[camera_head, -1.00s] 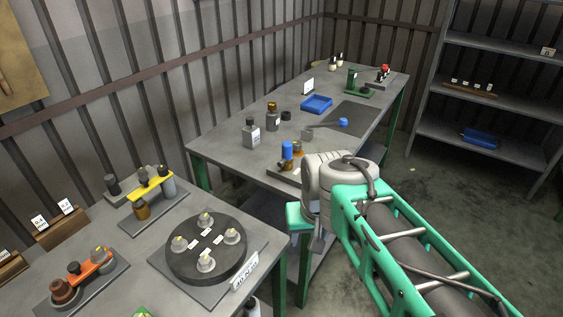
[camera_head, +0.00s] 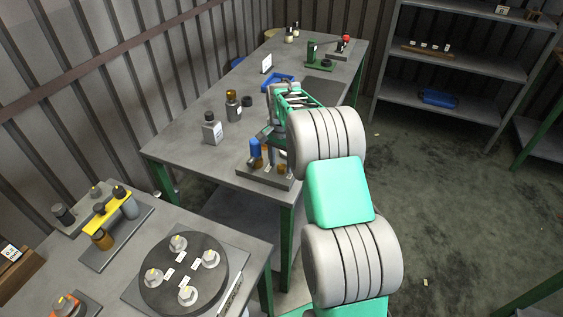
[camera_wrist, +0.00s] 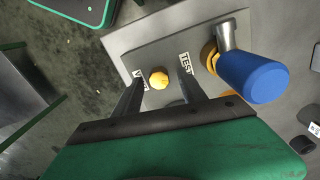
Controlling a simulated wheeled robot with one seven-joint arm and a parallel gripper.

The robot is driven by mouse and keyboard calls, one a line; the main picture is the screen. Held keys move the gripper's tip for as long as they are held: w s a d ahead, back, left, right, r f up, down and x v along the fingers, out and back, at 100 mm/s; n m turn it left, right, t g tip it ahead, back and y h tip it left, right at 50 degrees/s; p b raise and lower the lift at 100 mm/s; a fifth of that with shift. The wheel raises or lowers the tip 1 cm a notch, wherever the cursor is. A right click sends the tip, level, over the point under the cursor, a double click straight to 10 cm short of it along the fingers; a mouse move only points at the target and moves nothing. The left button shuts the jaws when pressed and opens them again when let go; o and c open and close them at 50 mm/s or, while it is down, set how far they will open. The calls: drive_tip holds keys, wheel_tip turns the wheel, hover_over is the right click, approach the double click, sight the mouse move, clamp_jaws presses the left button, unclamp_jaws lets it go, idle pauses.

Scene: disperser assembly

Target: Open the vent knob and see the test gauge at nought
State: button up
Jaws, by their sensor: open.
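A small yellow knob (camera_wrist: 158,78) stands on a grey plate (camera_wrist: 150,45) in the wrist view, between a label that seems to read VENT (camera_wrist: 141,80) and one reading TEST (camera_wrist: 186,62). My gripper (camera_wrist: 160,82) is open, one finger on each side of the knob in this picture; I cannot tell whether they touch it. A blue cylinder (camera_wrist: 255,77) on a metal neck with a brass ring (camera_wrist: 209,55) is to the right. The plate (camera_head: 247,171) and blue cylinder (camera_head: 255,150) also show in the head view. No gauge dial can be made out.
A nearer table holds a round dark turntable (camera_head: 180,273) and a yellow-bridged rack (camera_head: 105,217). Shelves (camera_head: 450,60) stand at the back right.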

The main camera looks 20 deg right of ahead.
drive_tip(key=shift+f, duration=0.5)
clamp_jaws()
